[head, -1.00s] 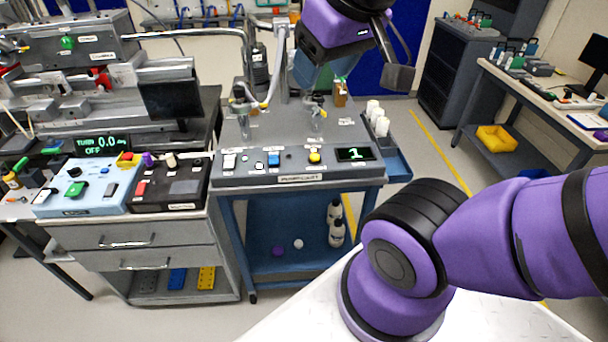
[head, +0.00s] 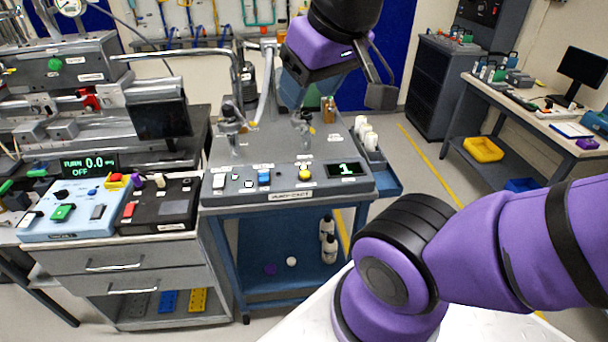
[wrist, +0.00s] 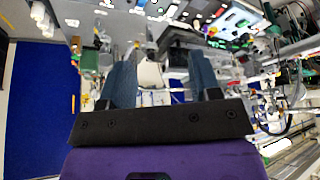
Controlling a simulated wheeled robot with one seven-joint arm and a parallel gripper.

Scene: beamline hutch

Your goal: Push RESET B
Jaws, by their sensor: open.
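No label I can read says RESET B, so I cannot tell which button it is. The pump cart (head: 225,163) has a front panel with a white switch (head: 219,181), a small lit button (head: 248,184), a blue button (head: 264,177), a yellow button (head: 305,173) and a display reading 1 (head: 347,170). To its left are a light blue control box (head: 75,222) and a black control box (head: 158,212), both with several coloured controls. My gripper (head: 307,98) is above the back of the cart, empty. Its two blue fingers stand apart in the wrist view (wrist: 162,75).
Pipe fittings with valves (head: 232,122) rise from the cart top below and beside my gripper. White bottles (head: 366,133) stand in a side tray. A dark monitor (head: 160,119) is on the left bench. The floor right of the cart is open up to a workbench (head: 520,115).

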